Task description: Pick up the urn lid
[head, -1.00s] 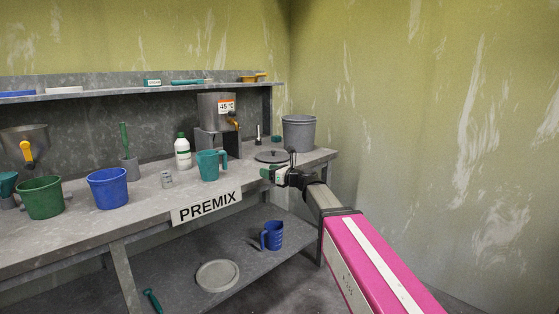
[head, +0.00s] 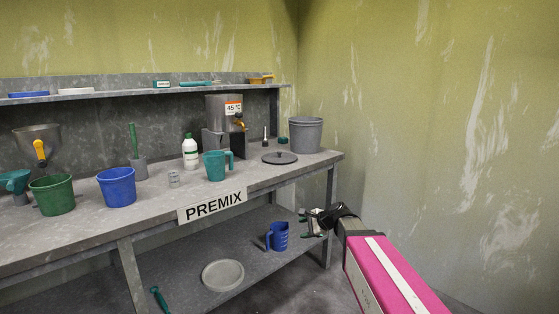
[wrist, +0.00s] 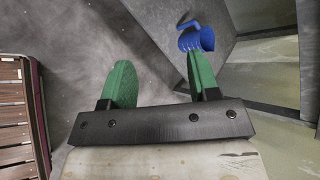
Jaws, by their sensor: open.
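The dark grey round lid with a small knob (head: 280,158), apparently the urn lid, lies flat on the bench top to the right of the urn (head: 224,118). My gripper (head: 308,222) is below the bench top, near the right end of the lower shelf, lower than the lid and apart from it. In the wrist view its two green fingers (wrist: 160,80) are spread with nothing between them. The lid is not seen in the wrist view. The blue jug (head: 277,237) stands on the lower shelf left of my gripper; it also shows beyond the right finger in the wrist view (wrist: 197,39).
A grey pail (head: 305,134) stands right of the lid, and a teal jug (head: 215,166) to its left. The bench's front edge and right leg (head: 329,212) are close to my gripper. A pale disc (head: 222,275) lies on the lower shelf (head: 195,268).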

